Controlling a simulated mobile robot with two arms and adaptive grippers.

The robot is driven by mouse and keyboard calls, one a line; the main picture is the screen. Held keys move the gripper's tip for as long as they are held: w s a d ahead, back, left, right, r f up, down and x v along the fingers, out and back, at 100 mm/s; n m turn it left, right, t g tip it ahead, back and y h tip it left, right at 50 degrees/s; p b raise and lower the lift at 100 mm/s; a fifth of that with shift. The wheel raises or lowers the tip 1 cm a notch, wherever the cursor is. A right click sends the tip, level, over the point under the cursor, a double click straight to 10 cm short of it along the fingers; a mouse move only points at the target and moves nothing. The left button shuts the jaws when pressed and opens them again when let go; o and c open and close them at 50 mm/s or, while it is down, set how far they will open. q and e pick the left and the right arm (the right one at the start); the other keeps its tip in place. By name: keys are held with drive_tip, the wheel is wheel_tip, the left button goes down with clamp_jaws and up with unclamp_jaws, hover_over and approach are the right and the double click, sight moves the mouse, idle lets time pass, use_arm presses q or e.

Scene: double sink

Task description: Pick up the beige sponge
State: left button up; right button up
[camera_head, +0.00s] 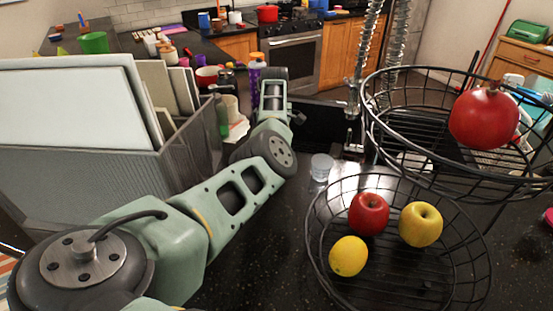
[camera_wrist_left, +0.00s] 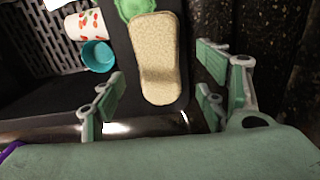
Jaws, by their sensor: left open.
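The beige sponge (camera_wrist_left: 157,60) shows in the left wrist view, long and pale, lying in a narrow dark holder (camera_wrist_left: 184,70). A green scrubber-like thing (camera_wrist_left: 136,8) is at its far end. My left gripper (camera_wrist_left: 158,84) is open and empty, with its fingers on either side of the sponge's near end in the picture. The gap in depth between fingers and sponge is hard to judge. In the head view, my left arm reaches over the counter; its gripper and the sponge are hidden there. My right gripper is not in view.
A turquoise cup (camera_wrist_left: 98,56) and a white patterned cup (camera_wrist_left: 84,24) lie left of the sponge. A metal edge (camera_wrist_left: 150,126) runs below it. The head view shows a grey rack (camera_head: 90,190) at left, wire fruit baskets (camera_head: 318,240) at right, and a small glass (camera_head: 321,167).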

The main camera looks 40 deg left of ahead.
use_arm(q)
wheel_tip(320, 180, down, 3)
drive_tip(key=shift+r, duration=0.15)
drive_tip(key=shift+w+f, duration=0.1)
drive_tip(key=shift+f, duration=0.35)
drive_tip(key=c, duration=1)
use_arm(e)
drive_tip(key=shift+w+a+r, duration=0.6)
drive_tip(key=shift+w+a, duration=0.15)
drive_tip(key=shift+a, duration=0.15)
